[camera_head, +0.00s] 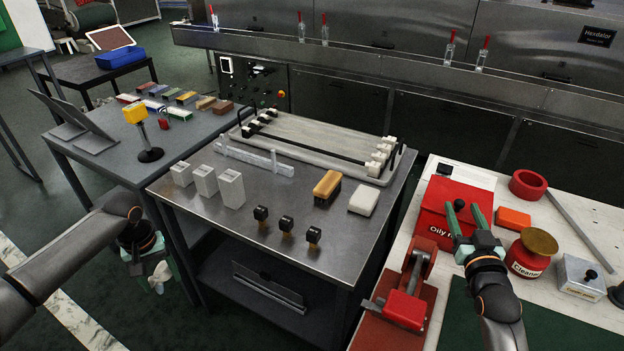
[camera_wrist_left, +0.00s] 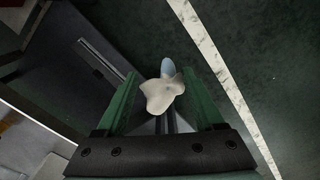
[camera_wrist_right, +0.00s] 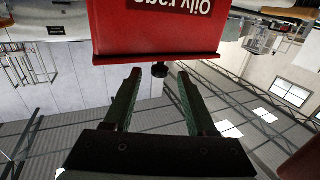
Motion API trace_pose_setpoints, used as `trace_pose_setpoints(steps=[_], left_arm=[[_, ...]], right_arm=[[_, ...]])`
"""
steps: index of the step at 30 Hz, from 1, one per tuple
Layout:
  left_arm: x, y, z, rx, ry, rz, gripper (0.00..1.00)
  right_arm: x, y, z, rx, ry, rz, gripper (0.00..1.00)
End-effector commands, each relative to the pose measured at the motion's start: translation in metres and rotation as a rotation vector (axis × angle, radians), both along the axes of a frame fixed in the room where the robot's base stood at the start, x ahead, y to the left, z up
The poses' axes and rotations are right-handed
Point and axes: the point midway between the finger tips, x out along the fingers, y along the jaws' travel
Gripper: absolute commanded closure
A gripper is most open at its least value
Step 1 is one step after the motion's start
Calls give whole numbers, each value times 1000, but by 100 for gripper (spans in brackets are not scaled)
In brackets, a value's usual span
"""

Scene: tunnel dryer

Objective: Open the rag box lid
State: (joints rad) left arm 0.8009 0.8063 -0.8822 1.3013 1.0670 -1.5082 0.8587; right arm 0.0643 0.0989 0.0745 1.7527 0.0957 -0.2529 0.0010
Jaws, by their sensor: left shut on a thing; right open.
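The rag box is the red box (camera_head: 437,203) with the words "Oily r..." on its front, on the white bench at the right. It also fills the top of the right wrist view (camera_wrist_right: 150,28), upside down. Its lid looks closed. A small black knob (camera_wrist_right: 160,69) sits on the lid. My right gripper (camera_head: 464,213) is open at the box, its fingertips on either side of the knob; I cannot tell whether they touch it. My left gripper (camera_head: 143,264) points down beside the steel table, shut on a whitish rag (camera_wrist_left: 161,94) hanging above the floor.
A red can with a brass lid (camera_head: 532,252) labelled "Cleane...", an orange block (camera_head: 513,218) and a red ring (camera_head: 528,184) stand close right of the box. A red lever press (camera_head: 405,300) stands in front. The steel table (camera_head: 285,220) lies between my arms.

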Motion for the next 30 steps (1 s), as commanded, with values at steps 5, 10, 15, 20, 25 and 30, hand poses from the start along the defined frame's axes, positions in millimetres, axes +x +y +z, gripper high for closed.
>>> trace_pose_setpoints(steps=[5, 10, 15, 20, 25, 30], left_arm=[[0, 0, -3, 0, 0, 0, 75], [0, 0, -3, 0, 0, 0, 75], [0, 0, -3, 0, 0, 0, 75], [0, 0, -3, 0, 0, 0, 75], [0, 0, -3, 0, 0, 0, 75], [0, 0, -3, 0, 0, 0, 75]], right_arm=[[23, -1, 0, 0, -2, 0, 43], [32, -2, 0, 0, -1, 0, 43], [33, -2, 0, -1, 0, 0, 43], [33, -2, 0, 0, 0, 0, 46], [33, -2, 0, 0, 0, 0, 66], [33, -2, 0, 0, 0, 0, 85]])
